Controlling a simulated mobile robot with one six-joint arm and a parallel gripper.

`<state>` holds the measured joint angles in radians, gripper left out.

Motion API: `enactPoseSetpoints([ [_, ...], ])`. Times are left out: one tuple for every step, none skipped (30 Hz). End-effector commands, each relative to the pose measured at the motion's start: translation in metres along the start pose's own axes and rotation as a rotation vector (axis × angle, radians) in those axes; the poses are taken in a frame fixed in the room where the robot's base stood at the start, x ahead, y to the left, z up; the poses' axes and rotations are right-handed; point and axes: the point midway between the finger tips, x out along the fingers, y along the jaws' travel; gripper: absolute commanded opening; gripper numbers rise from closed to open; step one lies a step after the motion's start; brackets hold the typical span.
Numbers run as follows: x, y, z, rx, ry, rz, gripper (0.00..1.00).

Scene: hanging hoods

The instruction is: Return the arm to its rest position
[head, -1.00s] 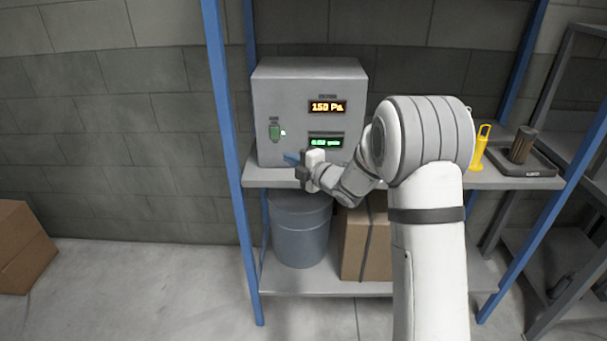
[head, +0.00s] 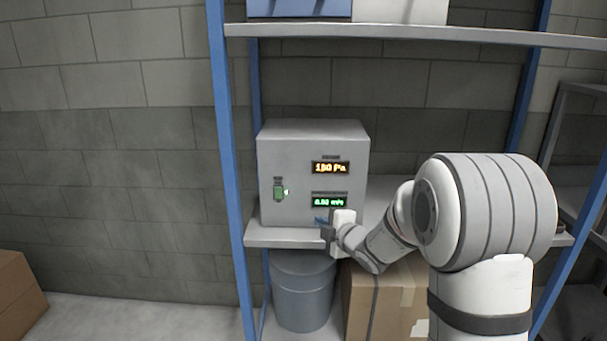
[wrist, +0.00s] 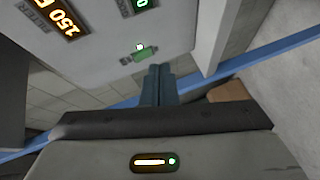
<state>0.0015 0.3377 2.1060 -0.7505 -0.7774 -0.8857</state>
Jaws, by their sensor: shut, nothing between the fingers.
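My gripper (head: 322,221) is in front of the lower right part of a grey control box in the head view. In the wrist view its two blue fingers (wrist: 158,86) lie together, shut, with nothing between them. The grey box (head: 290,160) stands on the shelf, with an orange display (head: 330,168), a green display (head: 329,201) and a green switch (head: 279,192) with a small lit light. The same switch shows just beyond the fingertips in the wrist view (wrist: 146,53); I cannot tell any contact.
The shelf (head: 285,237) has blue posts (head: 232,170). An upper shelf (head: 420,34) carries boxes. A grey bin (head: 302,290) and a cardboard carton (head: 398,300) stand below. Another carton (head: 18,295) is on the floor at left, with open floor between.

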Motion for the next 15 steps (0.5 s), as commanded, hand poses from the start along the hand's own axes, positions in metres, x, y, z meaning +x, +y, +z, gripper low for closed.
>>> enactPoseSetpoints([
  [-0.017, 0.01, 0.006, 0.067, -0.082, -0.025, 0.0],
  [-0.028, 0.013, 0.011, 0.119, -0.137, -0.045, 0.0],
  [-0.043, 0.014, 0.017, 0.191, -0.209, -0.069, 0.0],
  [-0.054, 0.015, 0.021, 0.247, -0.263, -0.086, 0.0],
  [-0.067, 0.014, 0.024, 0.304, -0.316, -0.103, 0.0],
  [-0.084, 0.012, 0.027, 0.383, -0.385, -0.123, 0.0],
  [-0.098, 0.01, 0.029, 0.443, -0.437, -0.139, 0.0],
  [-0.112, 0.007, 0.03, 0.504, -0.487, -0.152, 0.0],
  [-0.131, 0.003, 0.029, 0.586, -0.552, -0.171, 0.0],
  [-0.146, -0.001, 0.028, 0.648, -0.6, -0.186, 0.0],
  [-0.161, -0.006, 0.026, 0.71, -0.646, -0.201, 0.0],
  [-0.182, -0.012, 0.023, 0.79, -0.713, -0.217, 0.0],
  [-0.197, -0.018, 0.019, 0.851, -0.759, -0.23, 0.0],
  [-0.213, -0.024, 0.015, 0.918, -0.805, -0.244, 0.0],
  [-0.233, -0.033, 0.007, 1.006, -0.864, -0.264, 0.0],
])
